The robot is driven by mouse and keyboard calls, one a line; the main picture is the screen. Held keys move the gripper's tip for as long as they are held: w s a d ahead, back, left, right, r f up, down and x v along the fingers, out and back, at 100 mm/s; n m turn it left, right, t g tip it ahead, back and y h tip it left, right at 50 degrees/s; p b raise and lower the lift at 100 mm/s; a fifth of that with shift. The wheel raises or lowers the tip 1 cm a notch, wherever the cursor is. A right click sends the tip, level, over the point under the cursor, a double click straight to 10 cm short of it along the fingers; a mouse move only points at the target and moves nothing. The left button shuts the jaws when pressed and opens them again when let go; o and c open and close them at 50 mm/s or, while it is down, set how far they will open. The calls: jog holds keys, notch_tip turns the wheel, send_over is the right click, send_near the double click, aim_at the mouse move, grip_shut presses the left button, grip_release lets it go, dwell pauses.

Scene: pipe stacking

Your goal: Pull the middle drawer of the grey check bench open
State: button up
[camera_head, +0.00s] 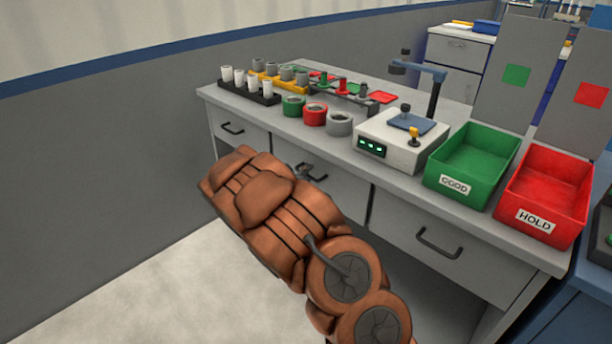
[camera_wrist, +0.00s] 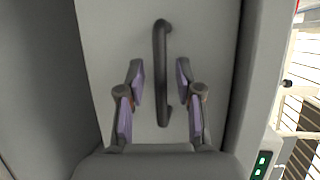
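The grey check bench (camera_head: 210,93) has a row of three drawers with dark bar handles. The middle drawer (camera_head: 345,190) looks closed, its front flush with its neighbours. Its handle (camera_head: 318,178) is partly hidden by my arm and gripper in the head view. In the wrist view the drawer front (camera_wrist: 215,50) fills the middle, with the dark handle (camera_wrist: 161,65) running upright. My gripper (camera_wrist: 160,80) is open, one finger on each side of the handle, with a gap on both sides. I cannot tell how deep the fingertips reach around it.
The left drawer (camera_head: 240,140) and right drawer (camera_head: 435,240) look closed. On the bench top are pipe pieces on racks, a white gauge box (camera_head: 390,150), a green GOOD bin (camera_head: 470,165) and a red HOLD bin (camera_head: 545,195). The floor (camera_head: 190,290) before the bench is clear.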

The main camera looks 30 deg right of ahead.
grip_shut()
jog(key=shift+a, duration=0.15)
dwell(0.4)
